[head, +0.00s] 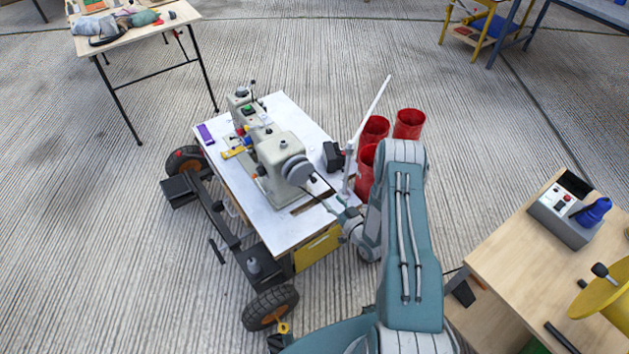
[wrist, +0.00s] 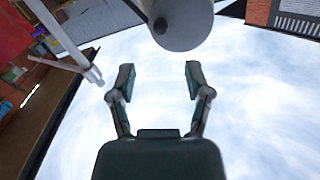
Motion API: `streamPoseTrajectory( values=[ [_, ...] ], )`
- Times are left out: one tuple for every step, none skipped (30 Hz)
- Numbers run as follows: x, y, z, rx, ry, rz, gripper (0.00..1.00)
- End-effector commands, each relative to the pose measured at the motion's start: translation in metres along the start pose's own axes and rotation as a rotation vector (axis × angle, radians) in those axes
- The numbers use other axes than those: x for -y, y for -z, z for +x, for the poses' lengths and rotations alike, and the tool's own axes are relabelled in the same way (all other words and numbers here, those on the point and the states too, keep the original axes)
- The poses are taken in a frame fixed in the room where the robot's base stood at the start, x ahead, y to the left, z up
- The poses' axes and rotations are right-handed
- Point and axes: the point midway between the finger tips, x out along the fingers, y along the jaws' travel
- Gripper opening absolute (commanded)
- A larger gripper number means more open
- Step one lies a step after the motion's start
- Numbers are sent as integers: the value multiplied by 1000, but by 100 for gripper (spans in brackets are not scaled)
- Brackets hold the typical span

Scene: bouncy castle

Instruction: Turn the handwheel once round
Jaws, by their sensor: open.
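The handwheel (head: 297,169) is a grey round disc on the near end of a pale sewing machine (head: 277,150). The machine stands on a white-topped cart. In the wrist view the handwheel (wrist: 185,28) shows at the top centre, with a small dark knob on its left side. My gripper (head: 321,190) is just right of and below the handwheel in the head view. In the wrist view my gripper (wrist: 159,80) has its two fingers spread apart with nothing between them. The handwheel lies beyond the fingertips, apart from them.
A white post with a slanted arm (head: 372,112) rises from the cart's right edge, close to my arm. Red bins (head: 409,124) stand behind it. A small black box (head: 333,156) sits on the white tabletop (head: 290,228). A wooden table (head: 500,255) stands at the right.

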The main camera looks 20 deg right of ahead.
Motion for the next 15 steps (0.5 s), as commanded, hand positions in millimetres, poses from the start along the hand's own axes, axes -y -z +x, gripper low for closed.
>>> streamPoseTrajectory(
  values=[
    [0, 0, 3, 0, 2, 2, 64],
    [0, 0, 6, 0, 3, 1, 64],
    [1, 0, 10, 0, 4, 0, 64],
    [1, 0, 15, -1, 5, -1, 64],
    [1, 0, 20, -2, 4, -2, 64],
    [1, 0, 27, -1, 5, -1, 64],
    [2, 0, 33, -1, 5, -2, 64],
    [1, 0, 38, -2, 5, -3, 64],
    [1, 0, 46, -1, 5, -2, 64],
    [2, 0, 52, -1, 5, -2, 64],
    [2, 0, 57, -2, 5, -2, 64],
    [1, 0, 64, -1, 4, -3, 64],
    [1, 0, 70, -1, 5, -2, 64],
    [2, 0, 75, -2, 4, -2, 64],
    [1, 0, 81, -1, 3, -2, 64]
  ],
)
